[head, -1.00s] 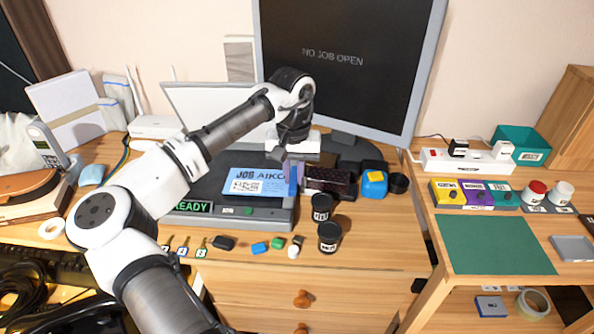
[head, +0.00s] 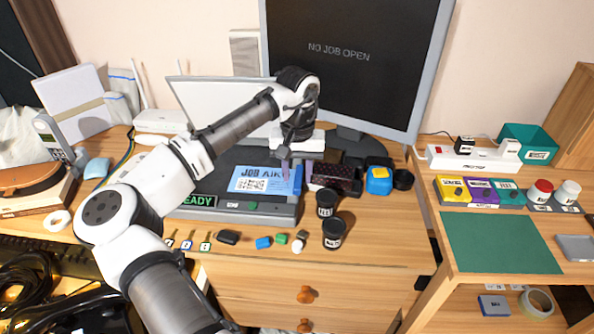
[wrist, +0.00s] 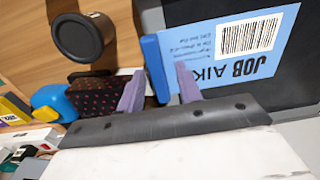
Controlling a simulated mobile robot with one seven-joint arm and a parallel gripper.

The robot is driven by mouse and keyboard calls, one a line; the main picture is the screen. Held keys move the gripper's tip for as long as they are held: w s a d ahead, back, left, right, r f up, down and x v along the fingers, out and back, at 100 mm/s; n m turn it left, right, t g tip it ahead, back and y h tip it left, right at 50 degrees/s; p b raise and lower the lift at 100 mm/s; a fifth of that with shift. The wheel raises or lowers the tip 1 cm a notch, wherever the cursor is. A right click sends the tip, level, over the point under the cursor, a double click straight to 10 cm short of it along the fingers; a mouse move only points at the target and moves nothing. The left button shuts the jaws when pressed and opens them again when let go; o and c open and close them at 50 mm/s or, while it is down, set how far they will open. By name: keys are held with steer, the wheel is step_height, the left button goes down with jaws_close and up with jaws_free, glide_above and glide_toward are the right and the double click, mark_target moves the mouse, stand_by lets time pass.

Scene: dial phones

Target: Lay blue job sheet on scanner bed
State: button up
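The blue job sheet (head: 258,181), with a white code label and the words JOB AIK, lies over the dark scanner bed (head: 214,181). It also shows in the wrist view (wrist: 213,55). A darker blue upright tab (wrist: 154,68) stands at its edge nearest my gripper. My gripper (wrist: 160,80) is open, its two purple fingers on either side of the tab with visible gaps. In the head view my gripper (head: 297,172) is at the sheet's right end and hides part of it. The scanner's white lid (head: 215,103) stands raised behind; its front display reads READY.
A dotted black case (head: 336,178), a blue-and-yellow block (head: 378,180) and two black jars (head: 333,233) stand right of the scanner. Small coloured pieces (head: 263,243) lie in front. The monitor (head: 355,60) stands behind, reading NO JOB OPEN. A green mat (head: 500,243) lies clear at right.

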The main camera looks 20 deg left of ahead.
steer(key=shift+w+d, duration=0.1)
steer(key=shift+d, duration=0.1)
step_height(320, 180, up, 14)
steer(key=shift+a, duration=0.15)
steer(key=shift+s+f, duration=0.15)
steer(key=shift+s, duration=0.05)
